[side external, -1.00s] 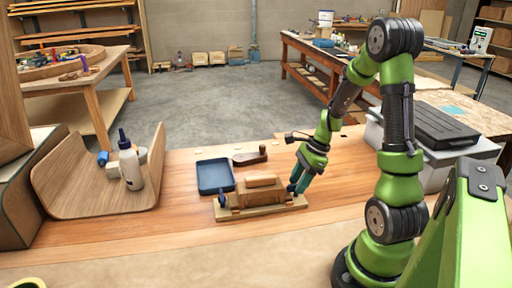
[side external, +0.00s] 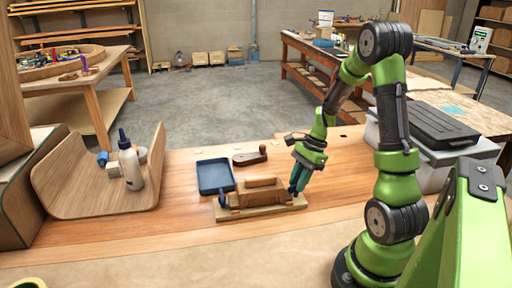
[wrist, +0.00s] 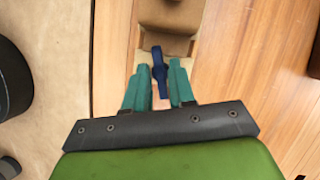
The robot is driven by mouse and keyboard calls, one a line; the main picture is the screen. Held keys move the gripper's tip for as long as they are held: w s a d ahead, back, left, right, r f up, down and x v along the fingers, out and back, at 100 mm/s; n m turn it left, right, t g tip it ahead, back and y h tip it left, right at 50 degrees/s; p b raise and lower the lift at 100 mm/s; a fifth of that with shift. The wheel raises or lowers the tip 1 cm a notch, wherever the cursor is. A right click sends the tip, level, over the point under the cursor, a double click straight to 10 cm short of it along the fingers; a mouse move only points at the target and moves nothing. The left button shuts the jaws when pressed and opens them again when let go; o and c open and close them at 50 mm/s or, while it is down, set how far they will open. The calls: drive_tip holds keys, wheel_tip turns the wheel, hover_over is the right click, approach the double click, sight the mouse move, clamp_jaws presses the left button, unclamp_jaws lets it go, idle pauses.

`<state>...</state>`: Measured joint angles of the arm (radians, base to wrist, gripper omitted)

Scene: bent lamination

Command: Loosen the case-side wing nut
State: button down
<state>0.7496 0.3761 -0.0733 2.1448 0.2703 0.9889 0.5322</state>
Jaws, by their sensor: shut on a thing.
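A wooden clamping jig (side external: 262,211) sits on the bench, with a brown block (side external: 262,190) on its base. A blue wing nut (side external: 222,199) stands at its left end. The case-side wing nut is at the right end, mostly hidden by my gripper (side external: 294,191) in the side view. In the wrist view this dark blue wing nut (wrist: 160,74) lies between the teal fingers of my gripper (wrist: 157,82), its wings running along the fingers. My gripper is shut on it, close against the end of the block.
A blue tray (side external: 215,177) and a dark wooden tool (side external: 250,157) lie behind the jig. A glue bottle (side external: 131,166) stands in a curved wooden sheet (side external: 75,195) at left. A black-lidded case (side external: 430,122) is at right. The bench front is clear.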

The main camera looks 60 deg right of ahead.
drive_tip(key=n+g, duration=0.1)
drive_tip(key=n, duration=0.1)
drive_tip(key=n+g, duration=0.1)
drive_tip(key=n, duration=0.4)
drive_tip(key=shift+w+g, duration=0.25)
drive_tip(key=shift+g, duration=0.15)
drive_tip(key=n+g, duration=0.1)
drive_tip(key=n, duration=0.2)
drive_tip(key=n+g, duration=0.1)
drive_tip(key=n, duration=0.3)
drive_tip(key=shift+w+h, duration=0.1)
drive_tip(key=shift+h, duration=0.3)
drive_tip(key=shift+g, duration=0.3)
drive_tip(key=c, duration=1)
unclamp_jaws()
drive_tip(key=v, duration=1.7)
drive_tip(key=shift+a, duration=0.25)
